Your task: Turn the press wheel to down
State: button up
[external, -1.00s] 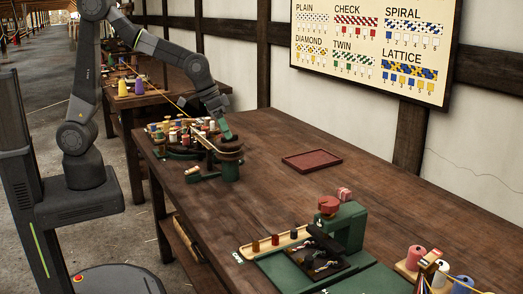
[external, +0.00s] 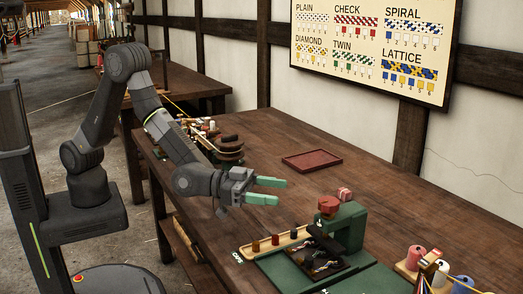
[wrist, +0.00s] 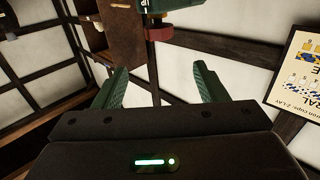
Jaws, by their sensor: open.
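The green press (external: 343,225) stands on the bench at the lower right of the external view. Its red press wheel (external: 328,204) sits on top at the left. In the wrist view the picture is tilted over, and a red part that looks like the wheel (wrist: 159,33) shows at the top, beside green metal. My gripper (external: 267,191) is open and empty, with its green fingers pointing right toward the wheel. It is a short way left of the wheel, apart from it. In the wrist view the gap between its fingers (wrist: 160,74) is clear.
A flat red tray (external: 311,160) lies farther back. Bobbins (external: 415,257) stand at right. A green fixture (external: 228,150) stands at the bench's far left.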

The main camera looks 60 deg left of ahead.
aim_at(329, 201)
jog(key=x, duration=0.4)
jog(key=f+p+x, duration=0.1)
jog(key=x, duration=0.4)
jog(key=p+x, duration=0.1)
jog(key=x, duration=0.3)
jog(key=shift+w+d+f, duration=0.2)
jog(key=shift+f, duration=0.1)
jog(key=c, duration=1)
